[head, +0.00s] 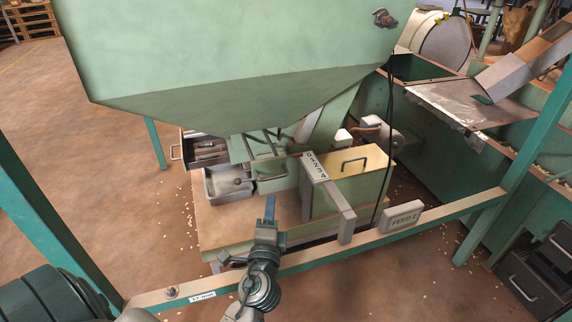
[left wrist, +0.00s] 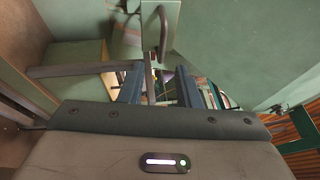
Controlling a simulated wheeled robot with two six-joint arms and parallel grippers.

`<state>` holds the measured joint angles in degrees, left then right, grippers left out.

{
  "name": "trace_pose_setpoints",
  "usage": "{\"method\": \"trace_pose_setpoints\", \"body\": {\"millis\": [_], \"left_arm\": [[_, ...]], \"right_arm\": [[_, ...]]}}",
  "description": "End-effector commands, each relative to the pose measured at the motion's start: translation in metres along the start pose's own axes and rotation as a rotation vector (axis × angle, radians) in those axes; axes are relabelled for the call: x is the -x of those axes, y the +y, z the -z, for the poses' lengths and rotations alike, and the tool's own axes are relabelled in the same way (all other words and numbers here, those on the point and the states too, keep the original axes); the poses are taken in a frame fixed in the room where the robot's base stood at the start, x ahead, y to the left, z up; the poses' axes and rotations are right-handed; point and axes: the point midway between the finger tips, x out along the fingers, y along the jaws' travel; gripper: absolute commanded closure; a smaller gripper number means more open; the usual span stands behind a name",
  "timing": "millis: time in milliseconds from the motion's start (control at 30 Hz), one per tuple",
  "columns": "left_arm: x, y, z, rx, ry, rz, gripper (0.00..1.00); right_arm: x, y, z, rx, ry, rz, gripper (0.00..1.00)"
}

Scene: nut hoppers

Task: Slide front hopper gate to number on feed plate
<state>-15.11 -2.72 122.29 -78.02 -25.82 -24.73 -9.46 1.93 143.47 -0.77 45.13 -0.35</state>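The big green hopper (head: 235,60) fills the top of the head view. Below it, a green plate with a handle (head: 270,172) appears to be the front gate. A pale numbered strip (head: 315,167) stands to its right; its digits are small. The feed plate (head: 403,216) on the front rail seems to read FEED 2. My left gripper (head: 270,207) is below and in front of the gate's handle. In the left wrist view its blue fingers (left wrist: 158,82) are apart, with a handle (left wrist: 161,32) on a green panel beyond them. I see no contact. My right gripper is not in view.
A beige-green front rail (head: 440,208) with a small label (head: 202,296) crosses before the bench. A brass-topped box (head: 352,172) stands right of the strip. A grey tray (head: 228,182) sits left of the gate. A green post (head: 35,200) rises at left.

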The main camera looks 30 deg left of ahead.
Motion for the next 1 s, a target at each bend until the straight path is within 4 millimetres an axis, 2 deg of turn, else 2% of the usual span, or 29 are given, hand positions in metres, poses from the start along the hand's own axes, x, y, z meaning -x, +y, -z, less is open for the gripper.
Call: {"method": "trace_pose_setpoints", "body": {"millis": [167,400,600,767,1000], "left_arm": [[-0.024,-0.003,0.000,-0.004,0.000,0.005,0.70],[-0.070,-0.002,0.000,-0.002,0.001,0.005,0.70],[-0.097,-0.001,0.000,0.000,0.001,0.003,0.70],[-0.105,-0.001,0.000,0.001,0.001,0.002,0.70],[-0.106,-0.001,0.000,0.001,0.002,0.001,0.70]], "right_arm": [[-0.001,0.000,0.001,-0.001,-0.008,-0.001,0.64],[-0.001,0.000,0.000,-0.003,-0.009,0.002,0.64],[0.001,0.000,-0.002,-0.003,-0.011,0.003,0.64],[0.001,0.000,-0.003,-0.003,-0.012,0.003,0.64],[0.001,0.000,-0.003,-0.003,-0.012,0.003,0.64]]}}
